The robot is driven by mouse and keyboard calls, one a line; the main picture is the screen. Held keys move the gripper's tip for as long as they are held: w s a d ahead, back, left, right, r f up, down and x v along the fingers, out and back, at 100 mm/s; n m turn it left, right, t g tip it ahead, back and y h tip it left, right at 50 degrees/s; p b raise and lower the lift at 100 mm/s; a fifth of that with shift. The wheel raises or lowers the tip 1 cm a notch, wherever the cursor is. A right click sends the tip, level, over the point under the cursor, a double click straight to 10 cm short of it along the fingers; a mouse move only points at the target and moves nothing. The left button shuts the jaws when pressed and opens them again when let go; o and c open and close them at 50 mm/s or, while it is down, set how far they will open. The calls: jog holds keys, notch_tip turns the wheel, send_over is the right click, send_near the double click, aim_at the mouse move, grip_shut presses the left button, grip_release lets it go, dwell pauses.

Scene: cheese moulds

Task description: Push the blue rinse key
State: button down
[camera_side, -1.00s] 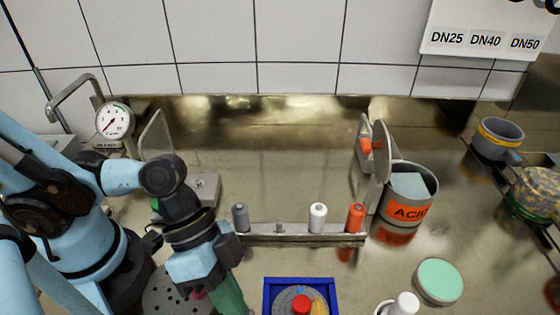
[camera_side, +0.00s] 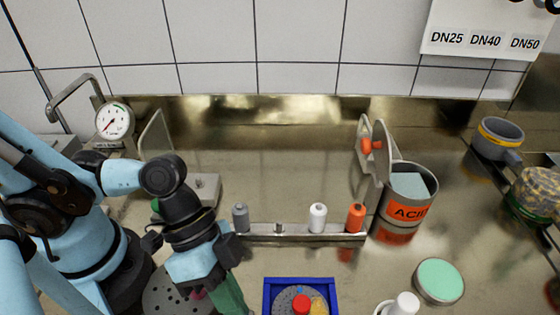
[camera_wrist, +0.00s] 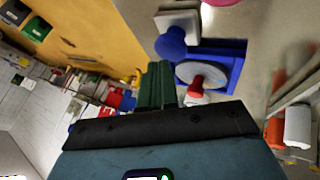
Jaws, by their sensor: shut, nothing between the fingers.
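A blue round knob (camera_wrist: 171,43) on a pale square base (camera_wrist: 178,24) shows in the wrist view, just beyond my fingertips. It looks like the blue rinse key; I do not make it out in the side view. My gripper (camera_wrist: 158,68) has green fingers that are shut with nothing between them. The fingertips appear close below the knob in the wrist view; I cannot tell whether they touch it. In the side view the fingers (camera_side: 229,296) point down and their tips are cut off by the bottom edge.
A blue tray (camera_side: 268,290) holding a grey disc with a red knob (camera_side: 301,302) is right of my gripper. Behind stands a metal rail (camera_side: 297,232) with grey, white and orange pegs. A grey container labelled ACID (camera_side: 408,212) is further right.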

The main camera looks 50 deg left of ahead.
jog(key=shift+f, duration=0.15)
dwell(0.3)
jog(key=shift+f, duration=0.3)
jog(key=shift+r, duration=0.45)
dwell(0.4)
jog(key=shift+r, duration=3)
